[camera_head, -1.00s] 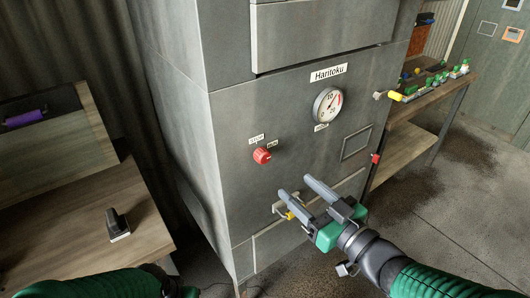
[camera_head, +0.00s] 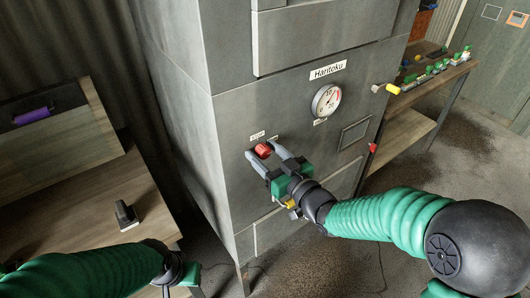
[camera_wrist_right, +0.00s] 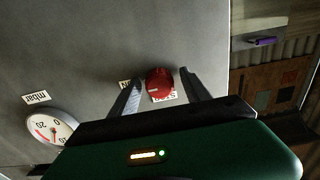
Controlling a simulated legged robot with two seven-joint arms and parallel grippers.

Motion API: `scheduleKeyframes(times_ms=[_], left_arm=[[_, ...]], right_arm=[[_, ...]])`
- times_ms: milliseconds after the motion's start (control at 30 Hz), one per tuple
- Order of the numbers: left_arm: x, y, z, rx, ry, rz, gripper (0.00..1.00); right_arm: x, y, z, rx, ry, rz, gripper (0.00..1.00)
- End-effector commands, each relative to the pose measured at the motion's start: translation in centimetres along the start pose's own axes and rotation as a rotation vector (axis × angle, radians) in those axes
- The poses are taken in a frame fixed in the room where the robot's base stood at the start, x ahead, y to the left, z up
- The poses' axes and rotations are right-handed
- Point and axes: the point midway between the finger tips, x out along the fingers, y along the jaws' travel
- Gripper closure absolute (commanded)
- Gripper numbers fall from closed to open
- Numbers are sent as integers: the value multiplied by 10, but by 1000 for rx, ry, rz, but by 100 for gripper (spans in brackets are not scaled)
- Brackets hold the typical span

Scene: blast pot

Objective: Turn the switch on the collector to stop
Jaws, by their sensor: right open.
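The switch is a round red knob (camera_head: 263,150) on the front of the grey collector (camera_head: 230,110), left of the gauge, with small white labels above it. My right gripper (camera_head: 262,153) is open, its two grey fingers reaching to either side of the knob. In the right wrist view the red knob (camera_wrist_right: 160,82) sits between the open fingertips (camera_wrist_right: 160,76), with a label (camera_wrist_right: 164,97) beside it. I cannot tell whether the fingers touch the knob. My left sleeve shows at the bottom left; the left gripper's fingers do not show.
A wooden bench (camera_head: 70,215) stands left with a dark switch-like block (camera_head: 126,214). Shelving with green parts (camera_head: 430,75) stands right. The floor front right is open.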

Motion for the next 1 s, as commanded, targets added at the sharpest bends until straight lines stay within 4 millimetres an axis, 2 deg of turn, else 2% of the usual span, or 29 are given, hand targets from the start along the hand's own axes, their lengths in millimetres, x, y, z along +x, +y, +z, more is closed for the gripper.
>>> scheduleKeyframes(times_ms=[67,500,767,1000], left_arm=[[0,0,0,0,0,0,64],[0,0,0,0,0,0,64],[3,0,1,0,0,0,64],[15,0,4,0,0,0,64]], right_arm=[[0,0,0,0,0,0,45],[0,1,0,0,-1,1,100],[0,1,1,-15,0,1,100],[0,0,3,-108,0,1,100]])
